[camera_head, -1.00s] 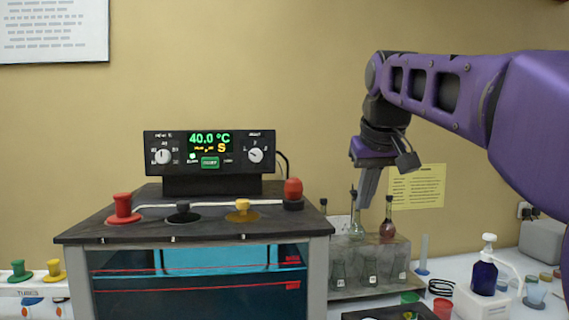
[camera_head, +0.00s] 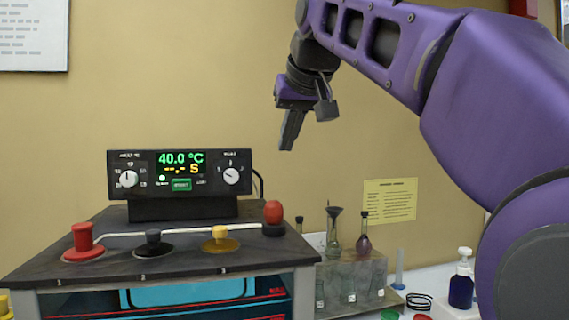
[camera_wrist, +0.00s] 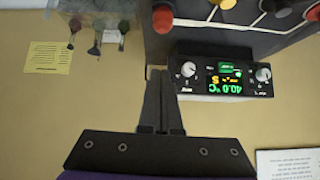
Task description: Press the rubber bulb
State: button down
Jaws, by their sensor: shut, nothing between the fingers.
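The red rubber bulb (camera_head: 273,212) stands on a dark base at the back right corner of the bath's top, at the end of a white tube. It also shows in the wrist view (camera_wrist: 162,18), at the top, ahead of the fingertips. My gripper (camera_head: 287,148) is shut and empty, pointing down in the air above and slightly right of the bulb, clear of it. In the wrist view the two closed fingers (camera_wrist: 162,72) point toward the bulb.
The bath (camera_head: 150,270) carries red, black and yellow stoppers on top. A control box (camera_head: 180,185) reading 40.0 °C stands behind them. Right of the bath is a rack (camera_head: 350,280) with glassware; a blue bottle (camera_head: 461,288) stands further right. The air around my gripper is clear.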

send_over(275, 201)
jog(key=s, duration=0.2)
notch_tip(275, 201, down, 6)
jog(key=f, duration=0.1)
jog(key=f+b, duration=0.1)
jog(key=f, duration=0.1)
jog(key=shift+w+d+b, duration=0.15)
jog(key=shift+d+b, duration=0.1)
jog(key=shift+b, duration=0.1)
jog(key=shift+f, duration=0.65)
jog(key=shift+f+b, duration=0.7)
jog(key=shift+f, duration=0.35)
jog(key=shift+r+p, duration=0.4)
jog(key=shift+p, duration=0.1)
jog(key=w+r+p+v, duration=0.1)
jog(key=r+p+v, duration=0.1)
jog(key=v, duration=1)
jog(key=shift+a, duration=0.2)
